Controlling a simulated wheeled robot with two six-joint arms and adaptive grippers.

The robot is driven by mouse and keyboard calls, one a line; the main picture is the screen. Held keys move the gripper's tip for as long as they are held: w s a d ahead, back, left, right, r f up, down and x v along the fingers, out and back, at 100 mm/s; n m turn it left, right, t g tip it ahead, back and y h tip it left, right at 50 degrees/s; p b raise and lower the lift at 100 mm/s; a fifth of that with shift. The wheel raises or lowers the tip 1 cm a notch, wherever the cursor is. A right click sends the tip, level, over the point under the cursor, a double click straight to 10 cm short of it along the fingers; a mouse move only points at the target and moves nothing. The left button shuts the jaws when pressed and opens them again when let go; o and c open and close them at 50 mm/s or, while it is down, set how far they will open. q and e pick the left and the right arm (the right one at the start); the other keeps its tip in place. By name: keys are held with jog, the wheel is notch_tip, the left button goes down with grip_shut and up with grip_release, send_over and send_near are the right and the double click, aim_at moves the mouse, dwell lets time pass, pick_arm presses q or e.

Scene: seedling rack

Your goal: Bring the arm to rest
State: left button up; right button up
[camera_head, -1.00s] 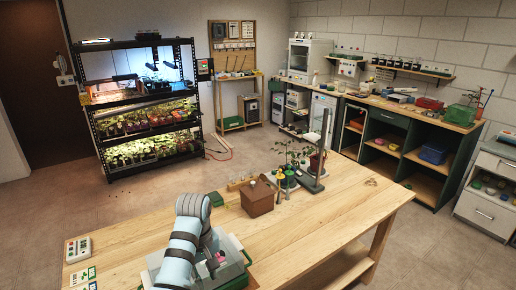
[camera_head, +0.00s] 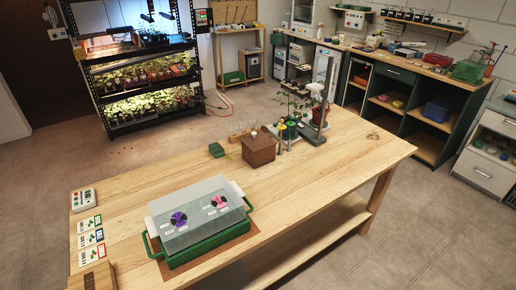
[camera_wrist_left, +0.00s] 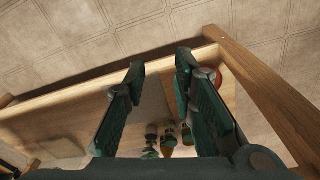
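My left gripper (camera_wrist_left: 160,68) shows in the left wrist view. Its two dark green fingers stand apart with nothing between them, so it is open and empty. Beyond the fingers, the wooden table (camera_wrist_left: 75,106) shows with several small pots and plants on it, well clear of the fingers. Neither arm is in the head view now. My right gripper is in no view.
In the head view, the wooden table (camera_head: 330,165) bears a green tray (camera_head: 184,256) with a clear lid (camera_head: 195,222), a brown box (camera_head: 258,151) and potted plants (camera_head: 290,128). A lit seedling rack (camera_head: 146,80) stands behind. The table's right part is clear.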

pick_arm(q)
jog(key=s+a+f+m, duration=0.1)
jog(key=s+a+f, duration=0.1)
jog(key=s, duration=0.7)
jog(key=s+a+f+m+b, duration=0.1)
jog(key=s+a+f, duration=0.1)
jog(key=s+f, duration=0.3)
jog(key=s+a+f+m+b, duration=0.1)
jog(key=s+a+f, duration=0.2)
jog(key=s, duration=1)
jog(key=shift+s+f+t+y, duration=0.2)
jog(key=shift+f+t+y, duration=0.1)
jog(key=shift+f, duration=0.4)
